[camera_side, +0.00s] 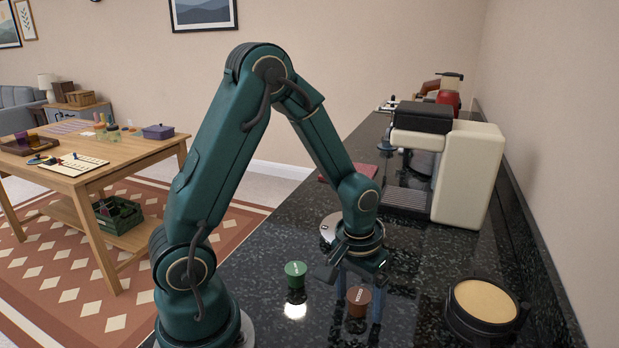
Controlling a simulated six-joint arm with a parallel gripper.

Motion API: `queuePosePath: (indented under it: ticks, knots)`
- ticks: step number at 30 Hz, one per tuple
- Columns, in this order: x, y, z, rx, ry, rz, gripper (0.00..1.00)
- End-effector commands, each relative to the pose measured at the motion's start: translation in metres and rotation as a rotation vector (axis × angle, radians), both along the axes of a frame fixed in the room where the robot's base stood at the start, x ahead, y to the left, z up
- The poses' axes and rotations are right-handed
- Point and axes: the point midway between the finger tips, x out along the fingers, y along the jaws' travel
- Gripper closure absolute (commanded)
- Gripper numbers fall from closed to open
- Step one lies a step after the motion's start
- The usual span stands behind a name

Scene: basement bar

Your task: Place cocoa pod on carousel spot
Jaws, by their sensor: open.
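A brown pod (358,300), which looks like the cocoa pod, stands on the glossy black counter. A green pod (295,274) stands to its left. My gripper (355,272) is open and points down close above the brown pod; I cannot tell whether its fingers are beside the pod. The bluish streaks below look like reflections of the fingers. A round silver-edged object (328,229), possibly the carousel, is behind my gripper and mostly hidden by it. I cannot make out a marked spot on it.
A round black-rimmed holder with a tan top (483,301) is at the counter's right. A cream coffee machine (465,175) stands farther back, near the wall. A red flat item (340,172) lies behind my arm. A wooden table (95,160) with small objects is off to the left.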

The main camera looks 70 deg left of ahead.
Motion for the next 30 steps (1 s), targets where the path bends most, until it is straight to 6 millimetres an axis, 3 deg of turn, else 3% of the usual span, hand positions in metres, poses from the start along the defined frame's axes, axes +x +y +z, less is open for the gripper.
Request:
queuePosePath:
  ticks: [1, 7, 8, 20, 30]
  knots:
    - [0.0, 0.0, 0.0, 0.0, 0.0, 0.0, 0.2]
    - [0.0, 0.0, 0.0, 0.0, 0.0, 0.0, 0.96]
    - [0.0, 0.0, 0.0, 0.0, 0.0, 0.0, 1.0]
    - [0.001, 0.0, 0.006, 0.0, -0.003, 0.0, 1.0]
    - [-0.001, 0.005, 0.046, 0.003, -0.005, 0.005, 1.0]
